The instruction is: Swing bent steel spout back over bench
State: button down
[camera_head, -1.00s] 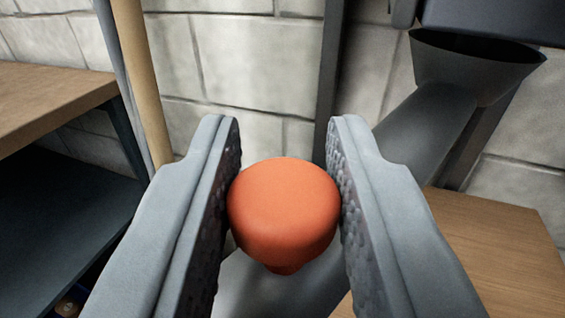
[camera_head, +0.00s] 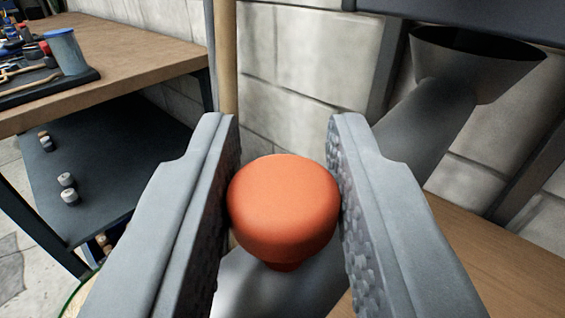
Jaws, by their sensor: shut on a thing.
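My gripper (camera_head: 283,195) is shut on an orange knob (camera_head: 283,205), with one textured jaw pad against each side. The knob sits on a grey steel tube, the bent spout (camera_head: 275,287), whose lower part shows under the knob between the fingers. The spout's grey pipe also rises at the upper right and ends in a wide, dark, open funnel mouth (camera_head: 478,70). The fingers hide the part between. A wooden bench top (camera_head: 510,270) lies below at the right, under the funnel.
A wooden workbench (camera_head: 150,45) with a dark lower shelf (camera_head: 100,165) stands at the left. A black tray (camera_head: 45,88) with a blue-grey cup (camera_head: 66,50) lies on it. A wooden pole (camera_head: 228,60) stands before the block wall (camera_head: 300,60).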

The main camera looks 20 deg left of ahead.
jog(key=shift+s+d+y, duration=0.2)
jog(key=shift+d+y, duration=0.1)
jog(key=shift+d, duration=0.1)
jog(key=shift+r+n, duration=0.1)
jog(key=shift+n, duration=0.2)
jog(key=c, duration=1.2)
grip_release()
jog(key=shift+o, duration=0.2)
jog(key=v, duration=1.7)
jog(key=shift+s+d+r, duration=0.15)
jog(key=shift+d, duration=0.1)
